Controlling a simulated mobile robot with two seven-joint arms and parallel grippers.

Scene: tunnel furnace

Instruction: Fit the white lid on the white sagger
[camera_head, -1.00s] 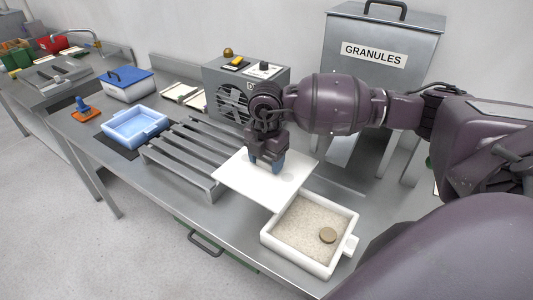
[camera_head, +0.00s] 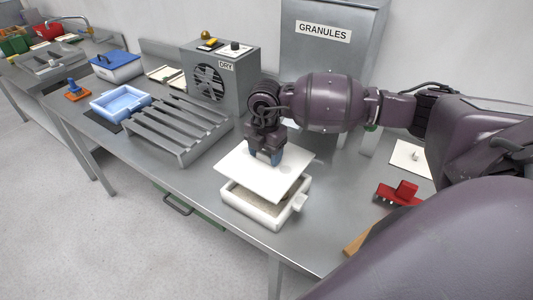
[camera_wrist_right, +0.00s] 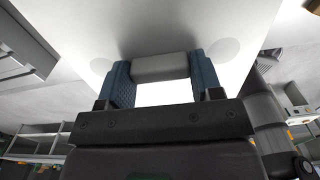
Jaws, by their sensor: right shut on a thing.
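My right gripper (camera_head: 266,157) is shut on the raised grip of the white lid (camera_head: 247,172), a flat square plate. In the right wrist view the blue fingers (camera_wrist_right: 155,75) are on either side of a light grey block on the lid (camera_wrist_right: 80,35). The lid hangs roughly level above the white sagger (camera_head: 246,209), a square tray with side lugs. A gap shows between them at the front. The lid sits a little toward the back of the sagger and hides most of its inside; a strip of granules shows at the front right. My left gripper is not in view.
A slatted metal rack (camera_head: 180,132) stands left of the sagger, with a fan unit marked DRY (camera_head: 215,75) behind. A granules hopper (camera_head: 325,65) is at the back. A red brush (camera_head: 398,193) and a white plate (camera_head: 411,158) lie at right. The bench front edge is close.

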